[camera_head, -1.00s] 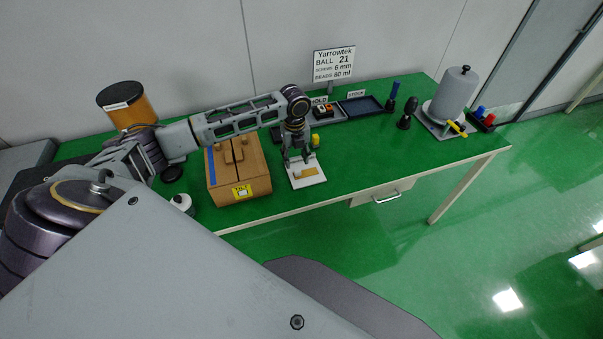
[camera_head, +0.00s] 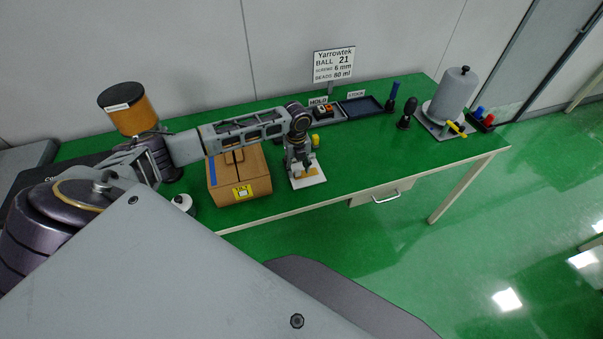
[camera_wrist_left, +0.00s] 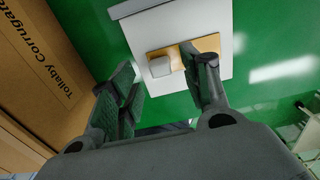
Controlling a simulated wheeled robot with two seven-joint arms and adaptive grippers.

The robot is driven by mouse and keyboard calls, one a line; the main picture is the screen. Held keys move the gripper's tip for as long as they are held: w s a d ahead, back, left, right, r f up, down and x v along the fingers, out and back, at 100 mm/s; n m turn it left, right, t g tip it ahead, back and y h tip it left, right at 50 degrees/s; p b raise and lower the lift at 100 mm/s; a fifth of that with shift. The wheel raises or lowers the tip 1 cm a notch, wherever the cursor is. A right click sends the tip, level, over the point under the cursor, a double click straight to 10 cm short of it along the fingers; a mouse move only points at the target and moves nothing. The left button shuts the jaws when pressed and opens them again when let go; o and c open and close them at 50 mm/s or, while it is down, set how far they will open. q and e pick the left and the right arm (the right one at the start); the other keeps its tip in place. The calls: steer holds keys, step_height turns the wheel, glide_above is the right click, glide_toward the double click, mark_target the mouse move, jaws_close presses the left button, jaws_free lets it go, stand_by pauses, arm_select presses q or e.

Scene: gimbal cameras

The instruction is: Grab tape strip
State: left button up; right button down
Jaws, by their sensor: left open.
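The tan tape strip (camera_head: 312,174) lies on a white plate (camera_head: 318,182) near the table's front edge. In the left wrist view the strip (camera_wrist_left: 210,45) has a small pale block (camera_wrist_left: 160,67) at its left end. My left gripper (camera_head: 300,168) is over the plate, pointing down, with its fingers hiding part of the strip. In the left wrist view my left gripper (camera_wrist_left: 160,70) is open, with one finger overlapping the strip and the other off the plate's left side. I cannot tell whether a finger touches the strip. My right gripper is not in view.
A cardboard box (camera_head: 240,180) stands just left of the plate. A yellow cylinder (camera_head: 316,140) stands behind it. A tray with small parts (camera_head: 324,110), a dark tray (camera_head: 360,107) and a grey roll on a stand (camera_head: 455,95) are farther off. The table right of the plate is clear.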

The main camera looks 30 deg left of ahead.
arm_select(q)
steer(key=shift+f, duration=1.2)
steer(key=c, duration=0.8)
